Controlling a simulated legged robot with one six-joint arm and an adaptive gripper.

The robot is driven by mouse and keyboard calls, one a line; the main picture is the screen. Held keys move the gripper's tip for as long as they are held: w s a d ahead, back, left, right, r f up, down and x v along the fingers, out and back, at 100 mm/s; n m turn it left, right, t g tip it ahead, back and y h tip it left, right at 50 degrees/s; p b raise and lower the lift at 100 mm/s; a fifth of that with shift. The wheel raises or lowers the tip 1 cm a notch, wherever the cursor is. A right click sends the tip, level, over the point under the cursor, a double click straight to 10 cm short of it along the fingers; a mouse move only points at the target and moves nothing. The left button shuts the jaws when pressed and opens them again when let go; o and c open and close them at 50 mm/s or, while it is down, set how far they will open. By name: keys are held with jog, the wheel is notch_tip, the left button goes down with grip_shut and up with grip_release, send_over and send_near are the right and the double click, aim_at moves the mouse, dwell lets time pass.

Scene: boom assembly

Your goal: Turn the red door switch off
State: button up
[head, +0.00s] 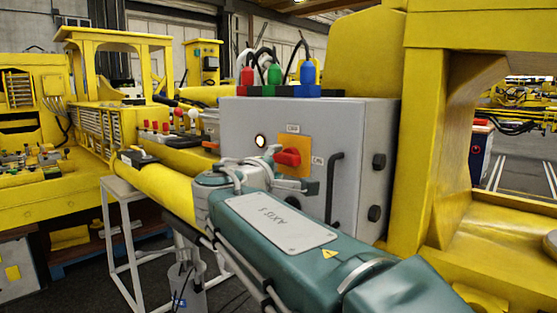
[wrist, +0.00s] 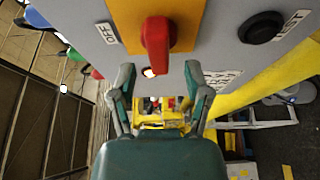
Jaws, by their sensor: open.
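The red door switch (head: 288,157) is a rotary handle on a yellow-orange plate (head: 304,145), on the front of a grey control box (head: 345,125). Its handle lies roughly horizontal in the head view; one label is above the plate and another at its right. In the wrist view the red switch (wrist: 155,45) points down the picture, with an OFF label (wrist: 107,33) at the left. My gripper (head: 290,172) is in front of the switch. In the wrist view my gripper (wrist: 160,76) is open, its fingers on either side of the handle's lower end, apart from it.
A lit lamp (head: 260,141) is left of the switch. A black button (wrist: 262,27) and a dark bar handle (head: 334,188) are on the same box. Red, green and blue connectors (head: 274,74) stand on top. Yellow machinery (head: 440,130) stands close at the right.

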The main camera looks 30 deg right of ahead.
aim_at(280, 160)
jog(key=x, duration=0.3)
jog(key=shift+w, duration=0.2)
jog(key=shift+w+d, duration=0.15)
jog(key=shift+d, duration=0.25)
jog(key=c, duration=0.8)
jog(key=shift+a, duration=0.1)
